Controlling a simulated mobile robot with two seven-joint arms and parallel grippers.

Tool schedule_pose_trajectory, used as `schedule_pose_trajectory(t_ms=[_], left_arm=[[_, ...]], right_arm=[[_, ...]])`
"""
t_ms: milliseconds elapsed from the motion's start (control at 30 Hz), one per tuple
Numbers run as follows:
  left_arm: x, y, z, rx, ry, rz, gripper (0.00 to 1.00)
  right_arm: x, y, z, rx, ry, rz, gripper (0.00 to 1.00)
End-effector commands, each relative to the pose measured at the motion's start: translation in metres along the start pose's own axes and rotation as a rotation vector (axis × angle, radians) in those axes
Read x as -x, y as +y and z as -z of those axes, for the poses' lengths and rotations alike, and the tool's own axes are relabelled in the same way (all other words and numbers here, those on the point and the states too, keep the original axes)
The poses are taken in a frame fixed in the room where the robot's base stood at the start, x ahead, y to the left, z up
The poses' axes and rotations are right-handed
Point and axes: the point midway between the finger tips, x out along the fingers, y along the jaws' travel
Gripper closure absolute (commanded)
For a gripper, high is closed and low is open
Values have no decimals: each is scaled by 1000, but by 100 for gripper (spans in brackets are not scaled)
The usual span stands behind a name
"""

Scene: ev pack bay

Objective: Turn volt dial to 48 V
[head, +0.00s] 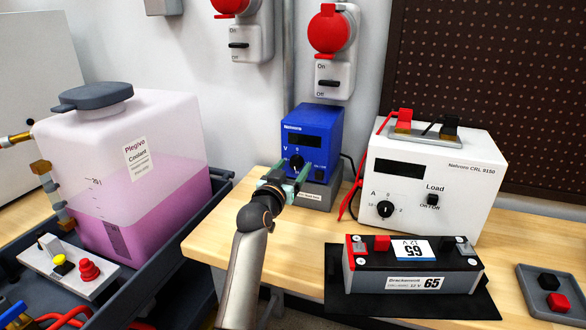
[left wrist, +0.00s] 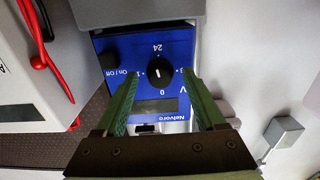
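The blue Nelvoro power supply (head: 318,130) stands on the bench with a dark display. Its black volt dial (head: 297,162) also shows in the left wrist view (left wrist: 160,73), which is upside down; 24 and 0 are legible around it. The exact pointer setting is hard to read. My left gripper (head: 286,177) is open in front of the supply. In the left wrist view its green fingers (left wrist: 161,77) stand apart, one to each side of the dial, with gaps between; I cannot tell how near the tips are to the panel. My right gripper is not in view.
A white load unit (head: 450,170) stands right of the supply, with red leads between. A battery (head: 415,268) lies on a black mat in front. A coolant tank (head: 150,150) is at left. Bare bench (head: 222,232) lies left of my arm.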

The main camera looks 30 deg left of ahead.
Motion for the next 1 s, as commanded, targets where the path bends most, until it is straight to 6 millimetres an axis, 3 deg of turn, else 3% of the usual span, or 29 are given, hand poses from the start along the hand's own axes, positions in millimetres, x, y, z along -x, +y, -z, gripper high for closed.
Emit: schedule_pose_trajectory(t_ms=[67, 600, 1000], left_arm=[[0, 0, 0, 0, 0, 0, 37], [0, 0, 0, 0, 0, 0, 98], [0, -1, 2, -29, 1, 1, 100]], right_arm=[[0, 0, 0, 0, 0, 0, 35], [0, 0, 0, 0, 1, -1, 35], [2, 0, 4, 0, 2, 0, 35]])
